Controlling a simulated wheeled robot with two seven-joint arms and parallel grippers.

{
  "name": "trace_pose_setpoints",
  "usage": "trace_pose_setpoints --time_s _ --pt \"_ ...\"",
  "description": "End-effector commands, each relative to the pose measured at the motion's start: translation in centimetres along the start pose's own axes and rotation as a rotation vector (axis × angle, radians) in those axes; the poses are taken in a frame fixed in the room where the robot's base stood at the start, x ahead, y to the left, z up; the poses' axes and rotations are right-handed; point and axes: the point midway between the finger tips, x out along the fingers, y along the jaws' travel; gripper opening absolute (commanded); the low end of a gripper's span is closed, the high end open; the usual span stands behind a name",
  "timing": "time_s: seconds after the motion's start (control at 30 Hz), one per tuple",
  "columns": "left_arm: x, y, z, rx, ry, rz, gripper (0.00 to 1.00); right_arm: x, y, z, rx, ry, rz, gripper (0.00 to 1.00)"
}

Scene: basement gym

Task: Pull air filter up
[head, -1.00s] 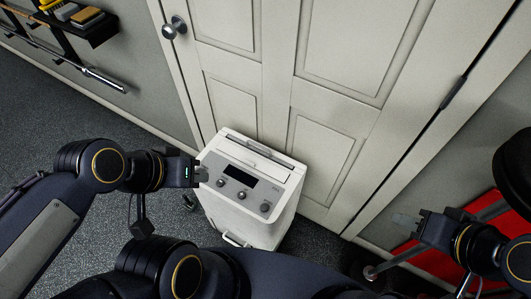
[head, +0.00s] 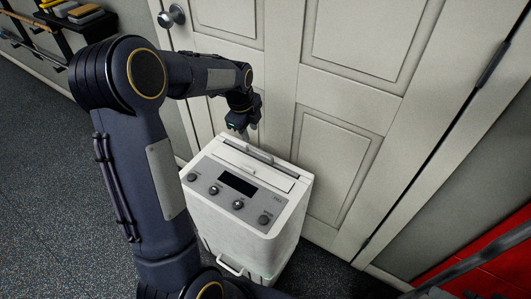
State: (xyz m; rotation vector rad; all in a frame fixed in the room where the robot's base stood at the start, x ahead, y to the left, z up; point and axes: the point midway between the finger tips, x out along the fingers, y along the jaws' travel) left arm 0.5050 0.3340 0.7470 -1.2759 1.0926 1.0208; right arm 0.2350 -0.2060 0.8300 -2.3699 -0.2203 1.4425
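The air filter is taken to be the white box-shaped unit (head: 245,225) standing on the floor in front of the door. Its sloped top has a dark display, several knobs and a lid panel with a long grey handle bar (head: 262,158) along the back edge. My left gripper (head: 246,136) points down just above and behind that bar, near its left end. Whether it touches the bar is unclear, and the gap between its fingers does not show. A small part of my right gripper (head: 436,293) shows at the bottom edge; its opening is not readable.
A closed panelled door (head: 345,120) with a round knob (head: 172,16) stands close behind the unit. A red object (head: 490,262) with a dark bar is at lower right. Wall shelves (head: 75,25) are at upper left. Speckled floor left of the unit is clear.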

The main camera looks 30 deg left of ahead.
Motion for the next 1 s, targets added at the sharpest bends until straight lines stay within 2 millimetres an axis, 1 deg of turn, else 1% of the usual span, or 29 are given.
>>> trace_pose_setpoints --time_s 0.03,0.17,0.4,0.5,0.6,0.7,0.93,0.97,1.0 --pt "0.8 -0.1 0.2 0.022 -0.005 0.005 0.31 0.3 0.1 0.1 0.000 0.000 0.000 0.36" --pt "2.1 -0.2 0.2 0.038 -0.006 0.008 0.31 0.4 0.2 0.2 0.000 0.000 0.000 0.36" --pt "6.0 -0.1 0.2 0.035 -0.005 0.009 0.31 1.1 0.5 0.5 0.000 0.000 0.000 0.36" --pt "7.3 -0.1 0.2 0.035 -0.005 0.008 0.31 1.2 0.6 0.6 0.000 0.000 0.000 0.36" --pt "8.1 -0.1 0.2 0.035 -0.005 0.007 0.31 1.3 0.6 0.7 0.000 0.000 0.000 0.36" --pt "8.4 -0.2 0.2 0.034 -0.005 0.006 0.31 1.4 0.6 0.7 0.000 0.000 0.000 0.36" --pt "8.4 -0.2 0.2 0.034 -0.005 0.005 0.31 1.3 0.6 0.7 0.000 0.000 0.000 0.36" --pt "8.4 -0.2 0.2 0.034 -0.005 0.005 0.28 1.3 0.6 0.7 0.000 0.000 0.000 0.36" --pt "8.4 -0.2 0.2 0.034 -0.005 0.005 0.23 1.3 0.6 0.7 0.000 0.000 0.000 0.36"
